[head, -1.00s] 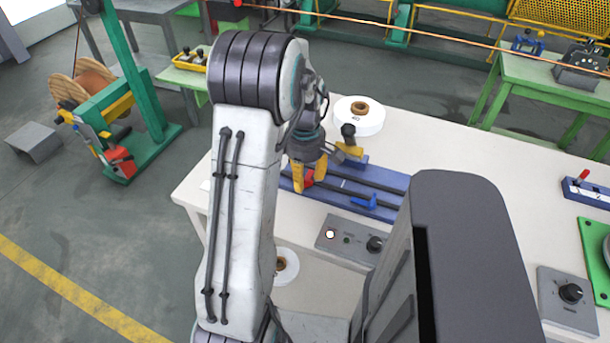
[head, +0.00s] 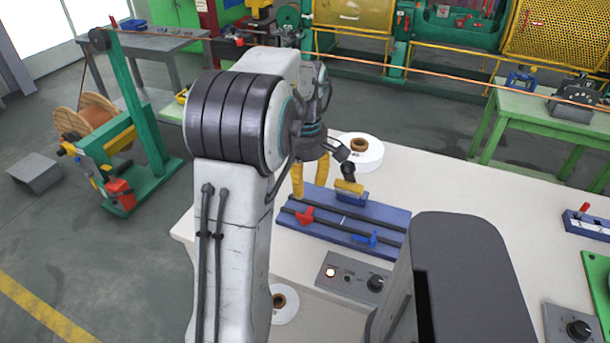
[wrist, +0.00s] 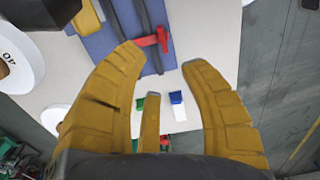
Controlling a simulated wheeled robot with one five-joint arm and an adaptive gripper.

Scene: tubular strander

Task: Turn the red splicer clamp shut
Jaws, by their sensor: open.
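The red splicer clamp (head: 305,216) sits on the left part of the blue splicer board (head: 383,212), on a dark rail. In the wrist view the red clamp (wrist: 154,40) lies across a dark rail, just beyond the fingertips. My gripper (head: 309,190) is open and empty, above and behind the clamp in the head view. Its yellow fingers (wrist: 163,62) are spread in the wrist view, with no visible contact with the clamp.
A dark-knobbed yellow part (head: 349,187) stands at the board's back edge, close to my gripper. A white spool (head: 362,153) lies behind it. A grey control box (head: 350,279) stands in front of the board.

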